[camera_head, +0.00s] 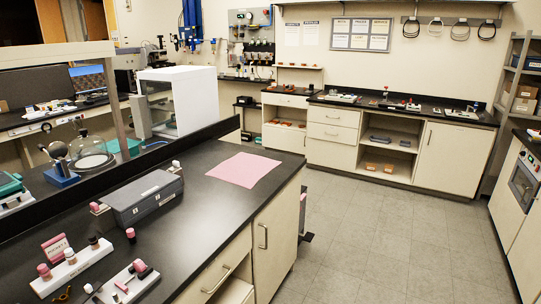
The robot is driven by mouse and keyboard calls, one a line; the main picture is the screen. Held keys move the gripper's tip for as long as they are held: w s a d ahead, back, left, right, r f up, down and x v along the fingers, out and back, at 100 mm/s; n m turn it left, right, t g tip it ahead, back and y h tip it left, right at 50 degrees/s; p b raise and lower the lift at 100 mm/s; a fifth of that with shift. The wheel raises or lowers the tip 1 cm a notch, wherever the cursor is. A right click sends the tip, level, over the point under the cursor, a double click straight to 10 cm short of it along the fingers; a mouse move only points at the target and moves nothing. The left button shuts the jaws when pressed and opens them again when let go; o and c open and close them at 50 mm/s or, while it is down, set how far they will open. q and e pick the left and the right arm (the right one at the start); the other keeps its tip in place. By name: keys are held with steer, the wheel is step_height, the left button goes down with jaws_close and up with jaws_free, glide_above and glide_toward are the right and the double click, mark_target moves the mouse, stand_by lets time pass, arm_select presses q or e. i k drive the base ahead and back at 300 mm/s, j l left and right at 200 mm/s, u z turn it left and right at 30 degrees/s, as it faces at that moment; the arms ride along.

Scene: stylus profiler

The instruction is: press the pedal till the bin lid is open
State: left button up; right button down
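No pedal and no lidded bin can be made out clearly in the head view. A narrow dark grey object (303,222) stands on the floor just past the right end of the near counter. The counter hides most of it, and I cannot tell whether it is the bin. Neither of my grippers is in view.
The near black counter (205,212) fills the lower left, with a pink sheet (243,169) and a grey box (143,199) on it. Open tiled floor (385,240) lies to its right. Cabinets (449,158) line the back wall; another cabinet (508,222) stands at right.

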mark_target(309, 237)
steer(key=i+l+u, duration=0.65)
steer(key=l+u, duration=0.3)
steer(key=i+l, duration=0.15)
steer(key=l, duration=0.3)
steer(key=i+l+u, duration=0.15)
steer(key=l, duration=0.25)
steer(key=i+l, duration=0.2)
steer(key=l, duration=0.25)
steer(key=i+l+u, duration=0.1)
steer(key=l, duration=0.35)
steer(key=i+l+u, duration=0.1)
steer(key=l, duration=0.35)
steer(key=i+l, duration=0.15)
steer(key=l, duration=0.3)
steer(key=i+l, duration=0.1)
steer(key=l, duration=0.3)
steer(key=i+l, duration=0.1)
steer(key=l, duration=0.35)
steer(key=i+l, duration=0.1)
steer(key=l, duration=0.3)
steer(key=i+l, duration=0.15)
steer(key=l, duration=0.3)
steer(key=u, duration=0.05)
